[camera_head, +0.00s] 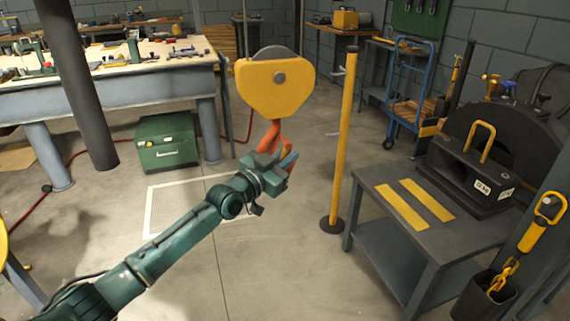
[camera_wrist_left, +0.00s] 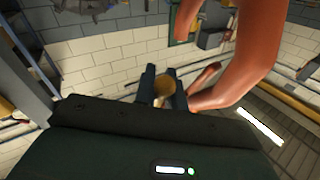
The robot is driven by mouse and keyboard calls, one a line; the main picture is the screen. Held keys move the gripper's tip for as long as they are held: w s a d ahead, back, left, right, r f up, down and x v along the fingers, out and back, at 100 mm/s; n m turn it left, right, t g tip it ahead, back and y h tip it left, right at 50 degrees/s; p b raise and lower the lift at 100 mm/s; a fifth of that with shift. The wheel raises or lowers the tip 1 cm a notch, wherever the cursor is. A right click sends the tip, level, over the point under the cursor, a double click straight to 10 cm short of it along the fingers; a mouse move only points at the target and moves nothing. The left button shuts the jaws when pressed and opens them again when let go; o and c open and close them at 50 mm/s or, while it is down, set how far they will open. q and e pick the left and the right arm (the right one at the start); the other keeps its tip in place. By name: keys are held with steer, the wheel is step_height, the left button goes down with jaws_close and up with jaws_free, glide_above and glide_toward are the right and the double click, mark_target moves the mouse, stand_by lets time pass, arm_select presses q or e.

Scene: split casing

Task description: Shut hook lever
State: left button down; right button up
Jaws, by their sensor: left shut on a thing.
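A yellow hook block (camera_head: 275,85) hangs in the middle of the head view, with an orange hook (camera_head: 270,137) below it. The hook also fills the upper right of the left wrist view (camera_wrist_left: 255,45). My left gripper (camera_head: 290,160) is at the hook and hides much of its lower part. In the left wrist view its two dark fingers (camera_wrist_left: 164,88) are shut on a small yellow-brown rounded piece (camera_wrist_left: 164,86), apparently the hook lever, beside the hook. The lever's full length and its gap to the hook tip are hard to see. My right gripper is not in view.
A yellow post (camera_head: 345,140) stands right of the hook. A grey table (camera_head: 375,195) carries a black weight (camera_head: 465,178) with a yellow handle. A green toolbox (camera_head: 168,142) stands behind left, by a workbench (camera_head: 110,88). The floor below the hook has a white outline.

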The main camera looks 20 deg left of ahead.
arm_select(q)
steer(key=shift+w+d+r+n+t+y+b, duration=0.4)
steer(key=shift+n+t+y+b, duration=0.35)
steer(key=shift+n+t+b, duration=1.5)
steer(key=shift+w+d+r+n+t+y+b, duration=0.15)
steer(key=shift+d+n+t+y+b, duration=0.6)
steer(key=shift+b, duration=2.4)
steer(key=shift+w+d+r+n+t+y+b, duration=0.25)
steer(key=shift+n+t+y+b, duration=0.55)
steer(key=shift+n+t+b, duration=1.5)
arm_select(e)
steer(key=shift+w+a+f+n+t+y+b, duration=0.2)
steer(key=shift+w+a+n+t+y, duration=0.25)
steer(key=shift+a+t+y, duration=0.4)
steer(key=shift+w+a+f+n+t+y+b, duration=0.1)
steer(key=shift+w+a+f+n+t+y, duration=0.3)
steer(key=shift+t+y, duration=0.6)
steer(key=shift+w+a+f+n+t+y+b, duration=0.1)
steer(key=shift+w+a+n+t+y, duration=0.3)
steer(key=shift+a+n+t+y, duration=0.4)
arm_select(q)
steer(key=shift+a, duration=0.15)
steer(key=c, duration=1.5)
jaws_free()
steer(key=shift+f+g, duration=0.1)
steer(key=shift+g, duration=0.2)
